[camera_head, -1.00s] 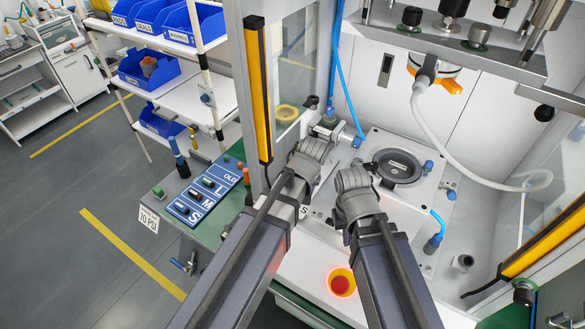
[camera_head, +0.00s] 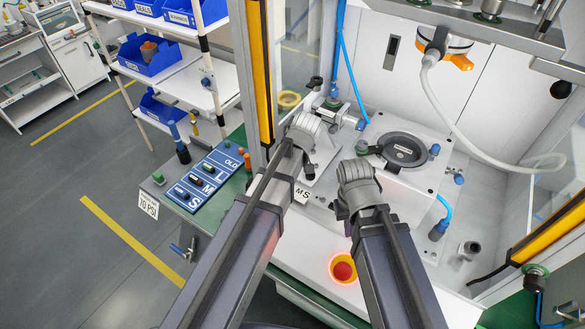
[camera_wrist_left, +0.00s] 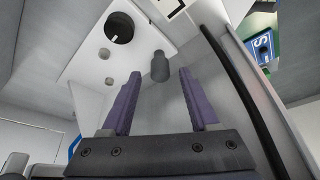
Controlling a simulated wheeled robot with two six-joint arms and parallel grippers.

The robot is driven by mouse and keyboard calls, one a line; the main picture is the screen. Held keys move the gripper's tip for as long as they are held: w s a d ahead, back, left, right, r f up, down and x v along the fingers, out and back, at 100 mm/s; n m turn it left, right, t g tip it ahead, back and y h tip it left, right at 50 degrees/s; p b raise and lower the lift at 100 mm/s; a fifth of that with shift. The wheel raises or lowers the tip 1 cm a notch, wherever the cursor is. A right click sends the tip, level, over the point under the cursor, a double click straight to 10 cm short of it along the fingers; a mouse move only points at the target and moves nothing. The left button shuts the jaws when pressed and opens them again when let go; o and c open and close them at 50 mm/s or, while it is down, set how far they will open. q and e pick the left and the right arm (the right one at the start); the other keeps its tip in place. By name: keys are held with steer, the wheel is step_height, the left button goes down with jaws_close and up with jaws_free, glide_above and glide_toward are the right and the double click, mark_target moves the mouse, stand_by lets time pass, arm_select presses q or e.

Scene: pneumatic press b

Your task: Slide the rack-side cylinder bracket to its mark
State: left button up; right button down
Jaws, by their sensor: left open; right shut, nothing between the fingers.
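The rack-side cylinder bracket stands at the left of the press bed, with its metal cylinder (camera_head: 346,117) and blue fittings showing behind my left wrist. A scale plate lettered M and S (camera_head: 308,194) lies in front of it. My left gripper (camera_wrist_left: 157,103) is open in the left wrist view. A grey post (camera_wrist_left: 160,66) stands just beyond and between its fingertips, apart from both. The post is beside a pale plate (camera_wrist_left: 88,62) with a black knob (camera_wrist_left: 120,28). My right gripper (camera_head: 356,177) is shut and empty over the bed; its fingertips are mostly hidden.
A round black fixture (camera_head: 405,150) sits on the bed to the right. A red button on a yellow base (camera_head: 343,269) is at the front. A yellow guard post (camera_head: 257,70) rises at the left, near my left arm. A blue label board (camera_head: 207,176) lies outside.

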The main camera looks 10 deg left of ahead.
arm_select(q)
steer(key=b+x, duration=0.2)
steer(key=x, duration=0.1)
steer(key=shift+f, duration=0.1)
arm_select(e)
step_height(320, 180, down, 3)
steer(key=shift+f, duration=0.1)
arm_select(q)
steer(key=shift+c, duration=0.3)
jaws_close()
stand_by(0.8)
